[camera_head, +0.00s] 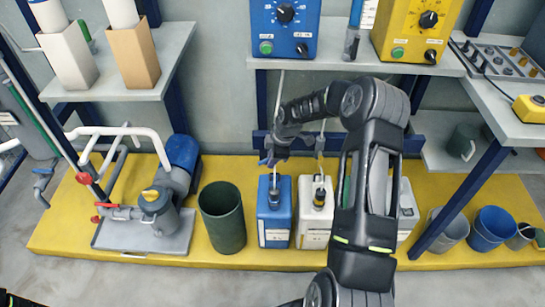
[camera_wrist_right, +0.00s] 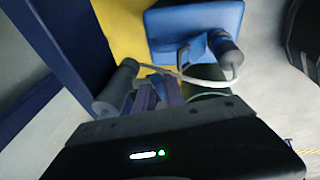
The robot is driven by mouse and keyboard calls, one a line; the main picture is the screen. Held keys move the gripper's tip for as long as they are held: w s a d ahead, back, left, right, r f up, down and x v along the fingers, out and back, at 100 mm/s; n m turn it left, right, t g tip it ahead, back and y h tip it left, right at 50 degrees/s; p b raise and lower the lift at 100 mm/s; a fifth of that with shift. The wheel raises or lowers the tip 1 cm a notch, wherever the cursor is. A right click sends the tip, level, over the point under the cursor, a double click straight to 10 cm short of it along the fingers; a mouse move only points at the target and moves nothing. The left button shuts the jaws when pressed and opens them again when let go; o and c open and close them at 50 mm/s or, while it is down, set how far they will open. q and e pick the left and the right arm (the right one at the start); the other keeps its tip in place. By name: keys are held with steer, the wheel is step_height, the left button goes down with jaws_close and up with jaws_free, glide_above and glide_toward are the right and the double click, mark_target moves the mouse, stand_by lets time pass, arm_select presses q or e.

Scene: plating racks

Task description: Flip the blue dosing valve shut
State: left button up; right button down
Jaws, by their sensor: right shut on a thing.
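The blue dosing container (camera_head: 275,225) stands on the yellow platform, with a dark fitting on its top. It also shows in the right wrist view (camera_wrist_right: 190,20). My right gripper (camera_head: 270,158) is just above this container, in front of the wall. In the right wrist view, my gripper (camera_wrist_right: 155,92) is shut around a small bluish-purple part, apparently the valve's lever, beside a grey cylindrical body (camera_wrist_right: 116,88). The fingers hide much of it, so I cannot tell the lever's angle.
A white container (camera_head: 312,235) stands right of the blue one, and a dark green bin (camera_head: 222,220) to its left. A thin hose (camera_wrist_right: 205,82) loops close to my fingers. The blue pump unit (camera_head: 283,28) sits on the shelf above.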

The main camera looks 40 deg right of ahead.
steer(key=shift+d+t+y+b, duration=0.1)
steer(key=shift+t+y+b, duration=0.35)
steer(key=shift+t+y, duration=0.35)
steer(key=shift+r+t+y+b, duration=0.25)
steer(key=shift+t+y+b, duration=0.35)
steer(key=shift+y, duration=0.3)
steer(key=shift+w, duration=0.1)
steer(key=c, duration=1.7)
jaws_free()
steer(key=shift+r, duration=0.1)
steer(key=p+v, duration=0.2)
steer(key=v, duration=0.5)
steer(key=shift+s+r, duration=0.25)
